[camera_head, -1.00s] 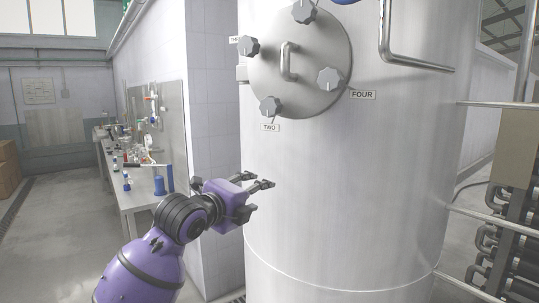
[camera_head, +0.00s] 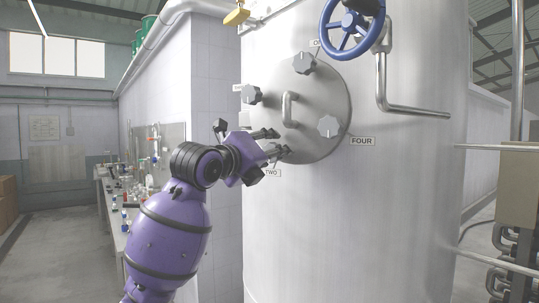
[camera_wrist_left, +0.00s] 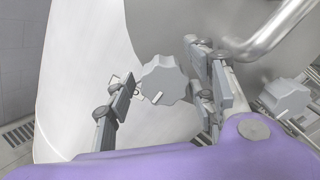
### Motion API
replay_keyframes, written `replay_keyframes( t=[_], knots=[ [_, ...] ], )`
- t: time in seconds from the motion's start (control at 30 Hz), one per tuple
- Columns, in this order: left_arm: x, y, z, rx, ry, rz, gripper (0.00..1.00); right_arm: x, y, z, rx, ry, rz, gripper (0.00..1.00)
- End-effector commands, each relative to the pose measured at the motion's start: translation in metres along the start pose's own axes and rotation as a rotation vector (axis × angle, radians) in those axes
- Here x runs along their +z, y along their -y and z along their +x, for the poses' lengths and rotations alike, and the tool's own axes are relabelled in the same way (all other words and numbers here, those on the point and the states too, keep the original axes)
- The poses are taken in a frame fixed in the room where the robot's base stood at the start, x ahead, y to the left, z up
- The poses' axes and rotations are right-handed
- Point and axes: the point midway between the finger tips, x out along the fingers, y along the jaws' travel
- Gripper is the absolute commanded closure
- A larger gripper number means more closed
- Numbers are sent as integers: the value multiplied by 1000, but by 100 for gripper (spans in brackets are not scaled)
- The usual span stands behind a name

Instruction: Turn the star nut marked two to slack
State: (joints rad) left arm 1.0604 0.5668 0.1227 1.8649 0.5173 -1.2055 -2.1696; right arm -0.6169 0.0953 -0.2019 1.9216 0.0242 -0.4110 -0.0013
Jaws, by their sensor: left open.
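The round steel hatch (camera_head: 318,98) is on the large tank, with grey star nuts around its rim. My left gripper (camera_head: 277,143) is at the hatch's lower left edge, just above the TWO label (camera_head: 272,173). It covers star nut two in the head view. In the left wrist view star nut two (camera_wrist_left: 163,80) is a grey lobed knob with a pale mark. It lies between the two open fingers of my left gripper (camera_wrist_left: 163,88), with gaps showing on both sides. My right gripper is not in view.
Star nut four (camera_head: 328,127) is right of my gripper, beside the FOUR label (camera_head: 362,141). Other nuts sit at the left (camera_head: 250,95) and top (camera_head: 304,63). The hatch handle (camera_head: 288,108) stands out close above my fingers. A blue handwheel (camera_head: 350,28) is higher up.

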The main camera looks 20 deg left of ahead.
Motion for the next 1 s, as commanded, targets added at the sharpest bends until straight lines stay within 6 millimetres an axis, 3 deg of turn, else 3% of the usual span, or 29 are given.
replay_keyframes(
  t=[0.3, 0.63, 1.0],
  knots=[
    [0, 0, 3, 1, 0, 0, 51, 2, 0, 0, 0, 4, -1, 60],
    [0, -1, 3, 2, 0, 0, 92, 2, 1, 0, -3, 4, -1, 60],
    [-1, -3, 4, 7, 0, -69, 92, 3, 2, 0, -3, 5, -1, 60]
  ],
)
